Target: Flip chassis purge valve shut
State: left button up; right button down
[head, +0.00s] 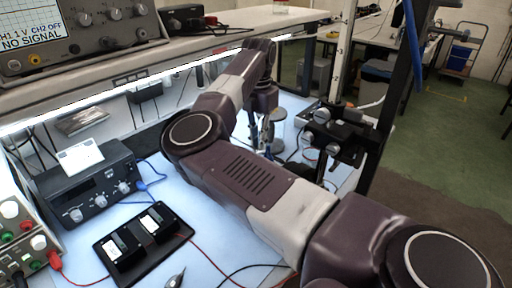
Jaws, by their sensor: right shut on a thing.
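My right arm reaches from the lower right across the bench. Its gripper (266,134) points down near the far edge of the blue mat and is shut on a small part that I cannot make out. A grey round-based metal piece (278,144) stands just right of the fingers; I cannot tell whether they touch it. To the right is a black assembly with silver knobs (345,135), partly behind my arm. I cannot pick out the chassis purge valve or its lever position. My left gripper is not in view.
A black power supply (95,185), a black tray with two modules (145,240) and red and black leads lie on the left of the blue mat (215,235). An oscilloscope (80,35) sits on the shelf above. A dark upright post (384,110) stands right of the assembly.

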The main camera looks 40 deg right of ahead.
jog(key=shift+s+m+b, duration=0.15)
jog(key=shift+m+b, duration=0.15)
jog(key=shift+m, duration=0.2)
jog(key=shift+d, duration=0.1)
jog(key=c, duration=2.3)
grip_release()
jog(key=shift+o, duration=0.2)
jog(key=shift+r, duration=0.1)
notch_tip(320, 180, up, 12)
